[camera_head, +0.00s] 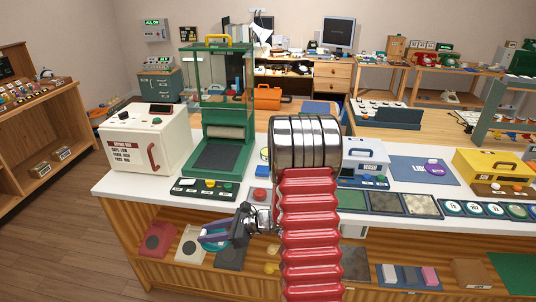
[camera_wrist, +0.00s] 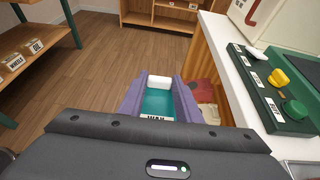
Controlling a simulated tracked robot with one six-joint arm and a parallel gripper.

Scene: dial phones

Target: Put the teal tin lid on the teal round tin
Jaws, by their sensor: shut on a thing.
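My gripper (camera_head: 212,237) is in front of the counter's left part, below the level of its top, with purple fingers. In the wrist view, my gripper (camera_wrist: 160,95) is shut on a teal piece, which I take to be the teal tin lid (camera_wrist: 157,103). A white block shows at its far end and a small label at its near end. The fingers hide its sides, so its full outline cannot be told. I cannot pick out the teal round tin for certain in either view.
The white counter (camera_head: 115,185) carries a cream safe-like box (camera_head: 135,150), a green press (camera_head: 212,150) and a dark green button tray (camera_wrist: 270,92). The shelf below holds a red pad (camera_head: 155,242) and other mats. Open wooden floor (camera_head: 75,245) lies to the left.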

